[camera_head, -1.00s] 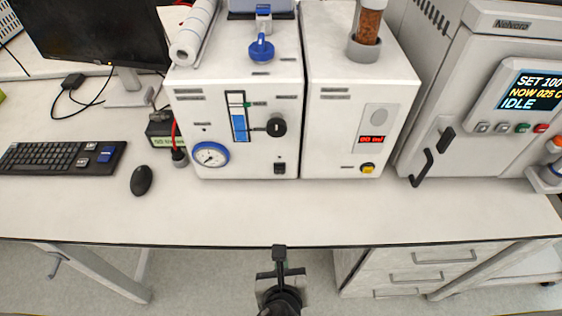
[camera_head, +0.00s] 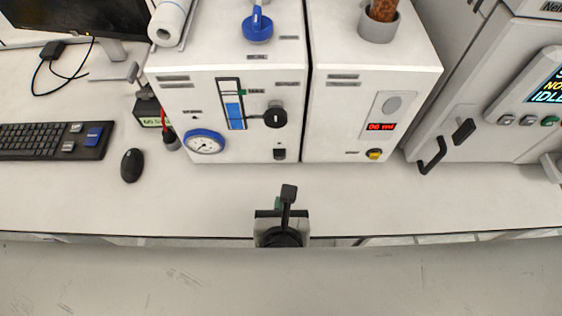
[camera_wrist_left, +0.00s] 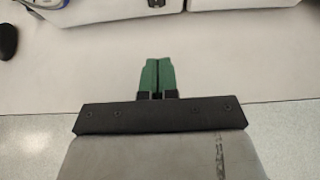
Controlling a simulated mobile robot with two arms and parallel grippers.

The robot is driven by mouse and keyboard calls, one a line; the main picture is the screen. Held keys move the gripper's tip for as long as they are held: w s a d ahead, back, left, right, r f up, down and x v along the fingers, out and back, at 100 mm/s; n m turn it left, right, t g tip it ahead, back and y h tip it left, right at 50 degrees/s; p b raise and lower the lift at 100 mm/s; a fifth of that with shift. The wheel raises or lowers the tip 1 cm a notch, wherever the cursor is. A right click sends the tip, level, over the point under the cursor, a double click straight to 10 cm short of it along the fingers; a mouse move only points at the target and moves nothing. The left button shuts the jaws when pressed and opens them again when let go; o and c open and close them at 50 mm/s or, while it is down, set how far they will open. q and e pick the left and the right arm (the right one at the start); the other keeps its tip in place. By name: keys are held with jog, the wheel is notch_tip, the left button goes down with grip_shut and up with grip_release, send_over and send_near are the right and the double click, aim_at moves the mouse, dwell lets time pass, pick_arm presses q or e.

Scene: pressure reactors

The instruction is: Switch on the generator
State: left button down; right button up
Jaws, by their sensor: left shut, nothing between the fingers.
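A white two-part bench unit, which looks like the generator, stands at the back of the bench. Its left half (camera_head: 215,60) has a blue-rimmed gauge (camera_head: 204,142), a blue level window, a black knob (camera_head: 275,115) and a small black switch (camera_head: 279,154) low on the front. Its right half (camera_head: 345,105) has a red display and a yellow button (camera_head: 374,154). I cannot tell the switch's position. My left gripper (camera_head: 278,203) is over the bench's front part, below the switch in the picture and apart from the unit. Its green fingers (camera_wrist_left: 157,75) are shut and empty. My right gripper is out of view.
A mouse (camera_head: 132,165), keyboard (camera_head: 52,141) and monitor (camera_head: 85,18) are at the left. A grey reactor (camera_head: 490,90) with a black handle and a screen reading IDLE stands at the right. The bench top (camera_head: 400,205) in front of the unit is clear.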

aim_at(281, 157)
pick_arm(q)
jog(key=x, duration=0.8)
jog(key=shift+w+f, duration=0.1)
jog(key=shift+w, duration=0.2)
jog(key=w+p, duration=0.1)
jog(key=w, duration=0.2)
jog(key=shift+w, duration=0.75)
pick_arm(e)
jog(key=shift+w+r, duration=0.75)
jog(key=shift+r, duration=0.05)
pick_arm(q)
jog(key=shift+w+r+p, duration=0.15)
jog(key=shift+r+p, duration=0.3)
jog(key=shift+p, duration=0.35)
jog(key=shift+w+r+p, duration=0.2)
jog(key=shift+w+p, duration=0.2)
jog(key=shift+p, duration=0.5)
jog(key=shift+s+f, duration=0.15)
jog(key=shift+f, duration=0.15)
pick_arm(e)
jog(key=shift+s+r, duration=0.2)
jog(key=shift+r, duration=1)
pick_arm(q)
jog(key=shift+r, duration=0.1)
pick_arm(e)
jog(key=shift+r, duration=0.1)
